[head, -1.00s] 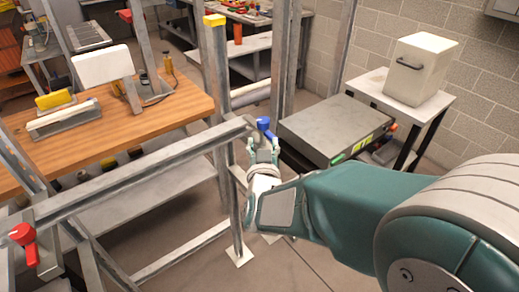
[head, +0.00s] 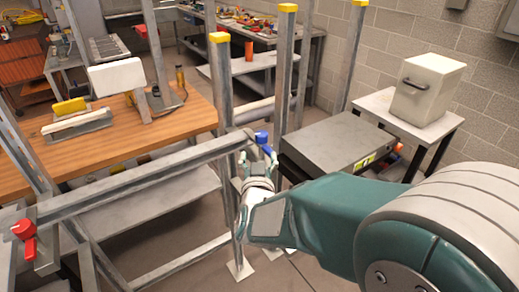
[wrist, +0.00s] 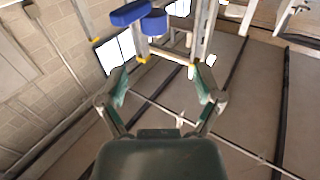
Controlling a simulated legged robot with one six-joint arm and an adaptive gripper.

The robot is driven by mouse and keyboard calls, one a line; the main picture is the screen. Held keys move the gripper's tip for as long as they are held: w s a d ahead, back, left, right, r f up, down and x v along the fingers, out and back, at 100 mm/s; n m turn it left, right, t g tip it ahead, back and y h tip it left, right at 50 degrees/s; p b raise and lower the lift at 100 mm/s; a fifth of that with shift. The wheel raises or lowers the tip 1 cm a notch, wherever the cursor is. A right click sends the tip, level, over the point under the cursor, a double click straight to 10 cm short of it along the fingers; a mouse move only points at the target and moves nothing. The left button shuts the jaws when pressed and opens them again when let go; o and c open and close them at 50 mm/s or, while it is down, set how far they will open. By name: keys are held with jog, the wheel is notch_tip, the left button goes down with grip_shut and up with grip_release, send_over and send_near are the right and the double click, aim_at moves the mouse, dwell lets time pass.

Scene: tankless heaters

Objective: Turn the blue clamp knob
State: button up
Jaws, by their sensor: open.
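The blue clamp knob (head: 263,138) is at the right end of the grey horizontal rail, close to the upright post. In the wrist view the blue knob (wrist: 140,17) shows at the top, beyond the fingertips and left of centre. My gripper (head: 257,157) is just below the knob in the head view. In the wrist view my gripper (wrist: 162,85) has its two fingers spread wide with nothing between them. The fingers look apart from the knob.
A red clamp knob (head: 24,230) sits at the left end of the rail (head: 140,180). Yellow-capped posts (head: 220,85) stand behind the rail. A wooden workbench (head: 180,120) is at left. A grey flat box (head: 330,143) and a white canister (head: 428,88) are at right.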

aim_at(259, 138)
jog(key=w+m+h, duration=0.2)
jog(key=w+h, duration=0.1)
jog(key=w, duration=0.1)
jog(key=w+m+g+h, duration=0.1)
jog(key=w+m+h, duration=0.1)
jog(key=w+h, duration=0.1)
jog(key=shift+w+d, duration=0.1)
jog(key=shift+w, duration=0.55)
jog(key=shift+w+d, duration=0.15)
jog(key=shift+w, duration=0.5)
jog(key=c, duration=1.2)
